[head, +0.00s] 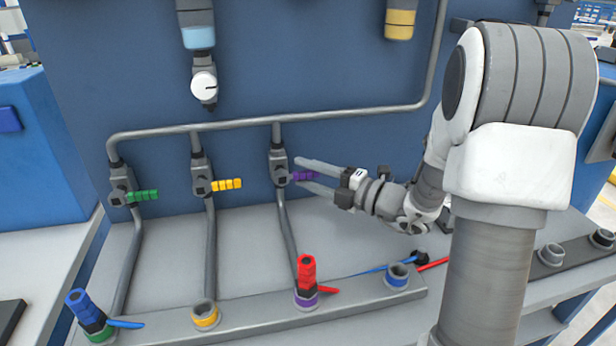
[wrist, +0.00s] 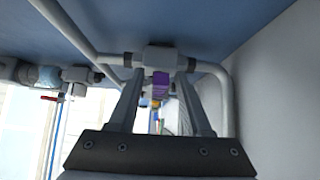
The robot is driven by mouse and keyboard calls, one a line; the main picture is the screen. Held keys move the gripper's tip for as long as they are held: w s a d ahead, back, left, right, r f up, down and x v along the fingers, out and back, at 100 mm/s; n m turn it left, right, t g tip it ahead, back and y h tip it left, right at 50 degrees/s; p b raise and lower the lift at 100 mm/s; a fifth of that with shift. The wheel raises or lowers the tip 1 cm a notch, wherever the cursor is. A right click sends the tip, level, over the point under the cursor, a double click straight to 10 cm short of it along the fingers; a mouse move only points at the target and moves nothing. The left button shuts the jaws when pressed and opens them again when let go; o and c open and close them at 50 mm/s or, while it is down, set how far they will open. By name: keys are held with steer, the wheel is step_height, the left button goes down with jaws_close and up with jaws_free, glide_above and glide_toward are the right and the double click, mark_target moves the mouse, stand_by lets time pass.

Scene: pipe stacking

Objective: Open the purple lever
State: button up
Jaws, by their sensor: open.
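The purple lever (head: 305,176) sticks out to the right from the grey valve (head: 279,170) on the rightmost of three upright pipes in the head view. My gripper (head: 312,177) is open, with one finger above the lever and one below it. In the wrist view the purple lever (wrist: 161,84) shows between the two fingers of my gripper (wrist: 160,85), with the valve body (wrist: 160,58) just beyond. A gap shows between the lever and each finger. I cannot tell whether either finger touches the valve.
A green lever (head: 142,195) and a yellow lever (head: 227,184) sit on the valves to the left. Below, a bench rail (head: 255,322) carries a blue pipe piece (head: 83,305), a red one (head: 306,270) and open sockets. A horizontal pipe (head: 240,123) runs above.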

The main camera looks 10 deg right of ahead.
jaws_close()
stand_by(1.4)
